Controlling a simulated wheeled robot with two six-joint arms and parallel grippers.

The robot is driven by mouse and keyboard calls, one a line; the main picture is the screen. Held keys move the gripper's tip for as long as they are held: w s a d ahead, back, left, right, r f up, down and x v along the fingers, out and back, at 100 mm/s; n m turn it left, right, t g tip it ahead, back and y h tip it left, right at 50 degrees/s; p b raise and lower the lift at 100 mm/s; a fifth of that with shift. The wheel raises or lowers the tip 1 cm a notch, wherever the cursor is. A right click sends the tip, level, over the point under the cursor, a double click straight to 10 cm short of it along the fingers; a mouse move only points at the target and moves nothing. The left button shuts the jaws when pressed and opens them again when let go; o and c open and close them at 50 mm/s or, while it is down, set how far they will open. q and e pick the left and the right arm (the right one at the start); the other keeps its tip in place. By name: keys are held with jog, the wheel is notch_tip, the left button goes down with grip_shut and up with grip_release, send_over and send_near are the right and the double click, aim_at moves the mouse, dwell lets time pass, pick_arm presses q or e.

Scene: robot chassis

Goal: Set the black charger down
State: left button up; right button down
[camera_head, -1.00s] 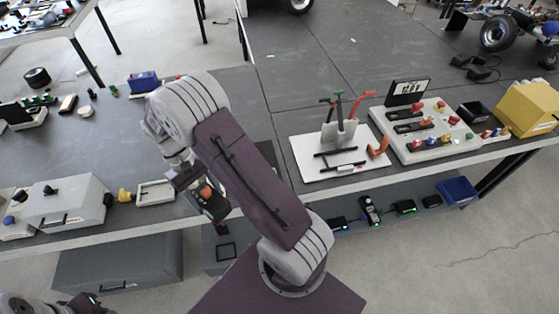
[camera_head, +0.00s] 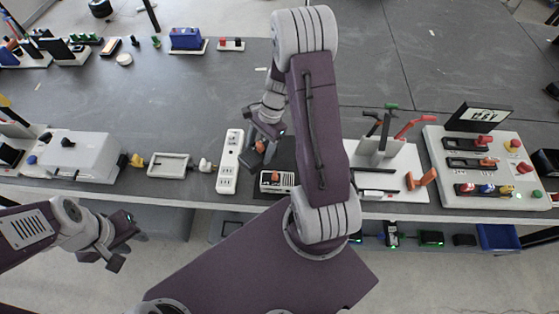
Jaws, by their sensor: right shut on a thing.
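The arm partly hides the grip, and I cannot tell whether the charger touches the table. My left gripper (camera_head: 122,246) is low at the left, in front of the table edge. It is empty, with its dark fingers apart.
A white power strip (camera_head: 230,162) lies left of the charger, then a white tray (camera_head: 170,166) and a white box (camera_head: 78,156). A white tool stand (camera_head: 392,158) and a switch panel (camera_head: 490,165) are to the right.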

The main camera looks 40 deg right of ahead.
jog(key=s+d+f+m+t, duration=0.25)
jog(key=s+d+m, duration=0.35)
jog(key=d+m, duration=0.35)
jog(key=t+p, duration=0.1)
jog(key=p, duration=0.2)
send_over(282, 149)
jog(key=shift+h, duration=0.4)
notch_tip(282, 149, down, 6)
jog(key=shift+f, duration=0.15)
notch_tip(282, 149, down, 4)
jog(key=shift+r, duration=0.2)
jog(key=shift+w+f, duration=0.1)
jog(key=shift+f, duration=0.15)
jog(key=c, duration=0.8)
grip_release()
jog(key=shift+f, duration=0.15)
jog(key=o, duration=0.4)
